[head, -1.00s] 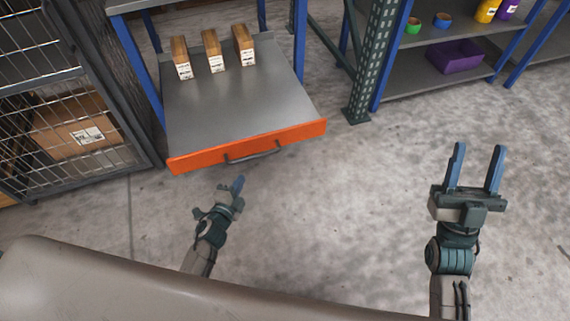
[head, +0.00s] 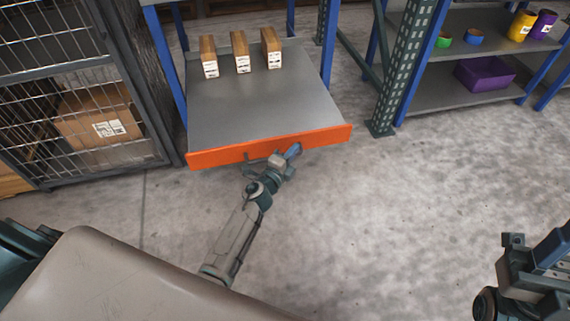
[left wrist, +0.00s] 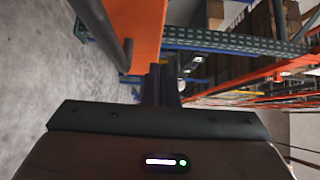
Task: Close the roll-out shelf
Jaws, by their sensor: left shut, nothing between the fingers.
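The roll-out shelf (head: 262,105) is pulled out from a blue-posted rack, a grey deck with an orange front panel (head: 325,136). Several narrow brown-and-white boxes (head: 241,50) stand toward its back. My left gripper (head: 293,151) is shut and empty at the panel's front, right of its middle. It covers much of the dark handle; whether it touches the panel is unclear. In the left wrist view the shut fingers (left wrist: 160,84) lie beside the orange panel (left wrist: 146,30), with the handle (left wrist: 100,25) at its left. My right gripper (head: 552,250) is partly cut off at the lower right.
A wire cage (head: 60,50) with a cardboard box (head: 95,115) stands left of the shelf. A green perforated upright (head: 402,70) and a rack with a purple bin (head: 484,74) stand right. The concrete floor in front is open.

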